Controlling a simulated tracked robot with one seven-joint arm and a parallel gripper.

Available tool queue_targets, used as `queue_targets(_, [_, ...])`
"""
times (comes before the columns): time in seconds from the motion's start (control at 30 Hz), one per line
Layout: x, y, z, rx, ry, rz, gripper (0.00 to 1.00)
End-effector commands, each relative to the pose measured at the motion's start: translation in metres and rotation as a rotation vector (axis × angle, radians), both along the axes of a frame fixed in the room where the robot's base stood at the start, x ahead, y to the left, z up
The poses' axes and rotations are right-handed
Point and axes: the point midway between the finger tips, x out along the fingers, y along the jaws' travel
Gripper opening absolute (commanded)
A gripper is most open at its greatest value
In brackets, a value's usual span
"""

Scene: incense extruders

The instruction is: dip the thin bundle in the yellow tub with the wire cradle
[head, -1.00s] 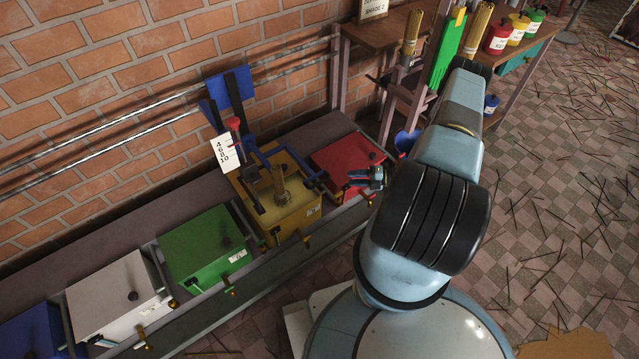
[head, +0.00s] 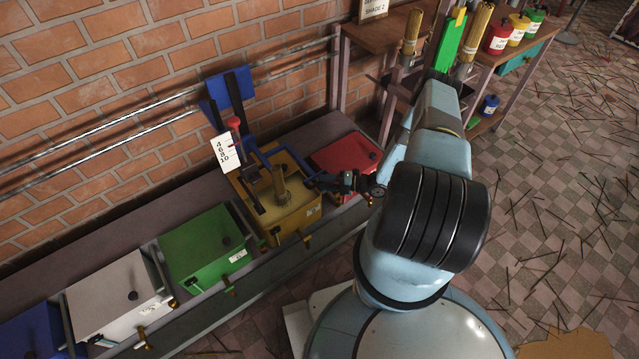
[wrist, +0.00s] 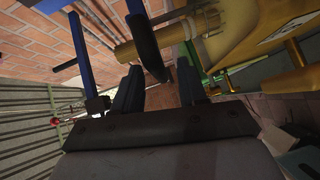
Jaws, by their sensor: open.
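The yellow tub (head: 297,222) stands in the row of tubs by the wall, its lid off. My gripper (head: 345,182) is open and empty, just right of the tub, near the frame's right end. In the wrist view the bundle (wrist: 178,36) lies beyond my fingers (wrist: 160,88), with a dark bar (wrist: 146,45) crossing before it. I cannot tell whether my fingers touch the bar.
A red tub (head: 342,158) is close behind my gripper; green (head: 205,245) and white (head: 112,300) lidded tubs stand to the left. A scale card (head: 224,152) hangs by the frame. Two more bundles (head: 412,28) stand at the shelf, by a green panel.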

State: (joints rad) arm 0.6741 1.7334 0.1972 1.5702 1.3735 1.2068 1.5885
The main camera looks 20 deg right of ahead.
Motion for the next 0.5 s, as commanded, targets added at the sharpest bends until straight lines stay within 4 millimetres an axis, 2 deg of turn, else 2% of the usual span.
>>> queue_targets(0.2, [0.009, 0.018, -0.003, 0.0, 0.0, 0.0, 0.42])
queue_targets(0.5, [0.011, 0.021, -0.003, -0.001, 0.0, 0.0, 0.42])
